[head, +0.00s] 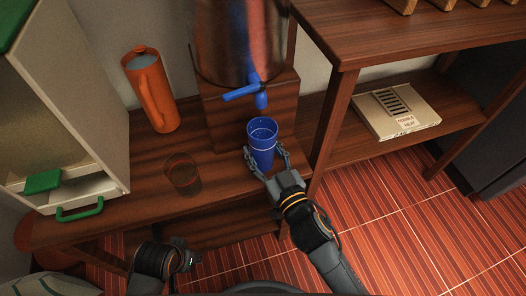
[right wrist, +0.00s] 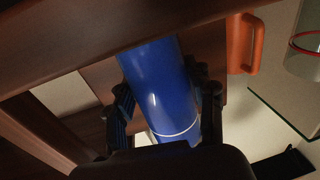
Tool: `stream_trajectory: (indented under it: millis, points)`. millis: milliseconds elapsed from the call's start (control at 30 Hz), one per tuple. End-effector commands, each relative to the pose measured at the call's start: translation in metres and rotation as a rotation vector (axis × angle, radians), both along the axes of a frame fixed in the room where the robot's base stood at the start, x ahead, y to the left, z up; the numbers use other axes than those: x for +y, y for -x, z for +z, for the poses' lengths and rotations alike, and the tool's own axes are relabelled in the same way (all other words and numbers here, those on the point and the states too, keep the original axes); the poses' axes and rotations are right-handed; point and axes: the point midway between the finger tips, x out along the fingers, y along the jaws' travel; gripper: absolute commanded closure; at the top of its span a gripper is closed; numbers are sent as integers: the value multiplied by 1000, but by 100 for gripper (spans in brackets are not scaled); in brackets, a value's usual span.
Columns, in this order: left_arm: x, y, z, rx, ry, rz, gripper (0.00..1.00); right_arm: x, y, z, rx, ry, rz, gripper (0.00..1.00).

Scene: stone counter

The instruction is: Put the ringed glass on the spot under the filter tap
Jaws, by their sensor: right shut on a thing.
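A blue glass with a thin pale ring (head: 262,144) is held by my right gripper (head: 266,160), which is shut around its sides. It is upright in the head view, below and slightly in front of the blue tap (head: 245,94) of the metal filter tank (head: 238,40). I cannot tell whether its base touches the wood. In the right wrist view the blue glass (right wrist: 162,90) fills the space between the fingers. A clear glass with a reddish rim (head: 183,175) stands on the shelf to the left. My left gripper (head: 190,258) is low at the front, its fingers unclear.
An orange pitcher (head: 150,90) stands at the back left of the wooden shelf (head: 215,170). A pale cabinet with green handles (head: 65,110) is at the far left. A wooden post (head: 334,125) rises close to the right, with a flat box (head: 397,108) beyond.

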Motion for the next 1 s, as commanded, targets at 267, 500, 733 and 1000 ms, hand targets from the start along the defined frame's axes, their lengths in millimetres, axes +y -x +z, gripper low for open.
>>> stream_trajectory:
  millis: [267,500,733,1000]
  points:
    - [0,0,1,1,0,0,66,0,0,0,-2,-2,0,92]
    - [0,-1,6,-5,1,0,66,0,0,-2,0,-1,0,26]
    - [0,-1,6,-4,1,0,66,0,0,-2,0,-1,0,23]
    - [0,-1,3,-6,1,0,66,-3,6,-1,3,-1,0,23]
